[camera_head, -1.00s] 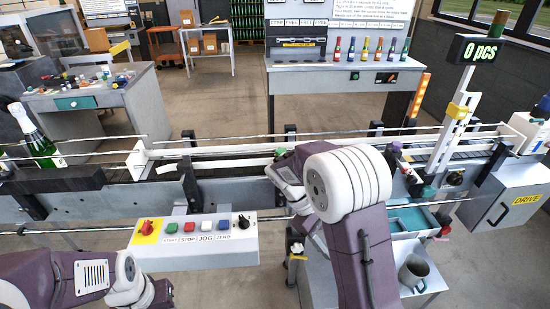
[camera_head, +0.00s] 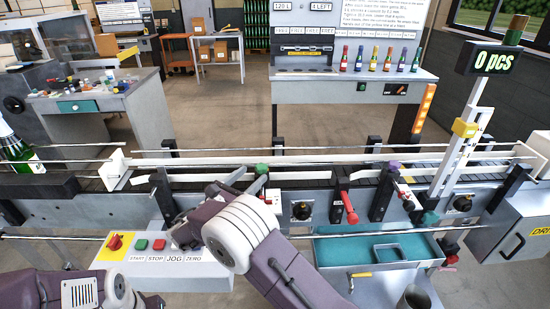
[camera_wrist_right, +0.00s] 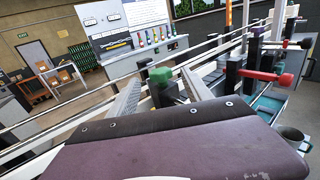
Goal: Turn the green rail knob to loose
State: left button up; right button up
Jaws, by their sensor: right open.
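The green rail knob (camera_head: 262,168) sits on a dark post at the conveyor's near guide rail, just beyond my right wrist in the head view. In the right wrist view the green knob (camera_wrist_right: 159,75) shows between the two grey fingers of my right gripper (camera_wrist_right: 161,77). The fingers are spread, one on each side of it; I cannot tell whether either touches it.
A red-handled clamp (camera_head: 349,207) and a purple knob (camera_head: 394,165) stand further right along the rail. The button panel (camera_head: 190,270) is below left, partly covered by my right arm. A teal tray (camera_head: 335,252) lies below the conveyor.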

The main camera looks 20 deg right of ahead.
aim_at(265, 164)
jog(key=shift+w+d+f, duration=0.15)
jog(key=shift+w+d, duration=0.1)
jog(key=shift+w, duration=0.1)
jog(key=p+x, duration=0.1)
jog(key=x, duration=0.7)
jog(key=shift+w+d, duration=0.1)
jog(key=shift+d, duration=0.1)
grip_shut()
dwell(0.8)
grip_release()
